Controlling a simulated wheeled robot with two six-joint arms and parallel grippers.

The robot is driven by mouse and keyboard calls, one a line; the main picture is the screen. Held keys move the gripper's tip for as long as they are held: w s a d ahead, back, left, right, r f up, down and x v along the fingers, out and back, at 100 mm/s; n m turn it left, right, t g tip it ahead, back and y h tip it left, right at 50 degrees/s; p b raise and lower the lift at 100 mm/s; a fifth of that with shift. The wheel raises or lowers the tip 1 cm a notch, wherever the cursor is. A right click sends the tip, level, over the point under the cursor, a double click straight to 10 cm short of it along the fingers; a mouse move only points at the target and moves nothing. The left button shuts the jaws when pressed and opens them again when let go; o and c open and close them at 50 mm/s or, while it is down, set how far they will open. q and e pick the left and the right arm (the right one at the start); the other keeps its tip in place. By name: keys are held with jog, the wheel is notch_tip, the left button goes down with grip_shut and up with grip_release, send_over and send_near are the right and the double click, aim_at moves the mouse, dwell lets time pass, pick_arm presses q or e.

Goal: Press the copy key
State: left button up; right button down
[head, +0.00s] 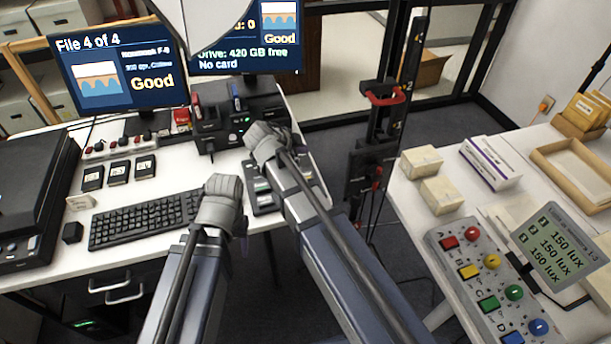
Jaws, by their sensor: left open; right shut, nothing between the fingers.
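No key in view has a readable copy label. A grey key panel (264,205) with rows of keys lies at the desk's right front edge, partly covered by my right arm. A black drive dock (217,133) with a small green light stands behind it. My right gripper (265,138) is shut and empty, over the dock's front and the far end of the panel; its fingertips are hard to see. My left gripper (222,190) is open and empty, between keyboard and panel, fingers mostly hidden. I cannot tell whether either gripper touches anything.
A black keyboard (146,219) lies left of my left gripper. Two monitors stand behind, the left monitor (118,72) reading "File 4 of 4" and "Good". A black scanner (30,205) fills the desk's left. The right table holds a colour-button box (462,240) and cartons.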

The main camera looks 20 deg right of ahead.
jog(key=b, duration=0.9)
send_near(307, 172)
jog(key=shift+d+r+x, duration=0.15)
jog(key=shift+x, duration=0.7)
jog(key=shift+d+r+x, duration=0.1)
jog(key=shift+r+x, duration=0.05)
jog(key=shift+x, duration=0.75)
jog(key=shift+d+r+x, duration=0.15)
jog(key=shift+x, duration=0.7)
jog(key=shift+w+f, duration=0.1)
jog(key=shift+w, duration=0.1)
jog(key=shift+f, duration=0.35)
jog(key=shift+f+b, duration=0.5)
jog(key=shift+b, duration=0.2)
jog(key=shift+r, duration=0.15)
jog(key=shift+r+p, duration=0.75)
jog(key=shift+p, duration=0.2)
notch_tip(307, 172, up, 5)
jog(key=p, duration=0.5)
jog(key=shift+r, duration=0.1)
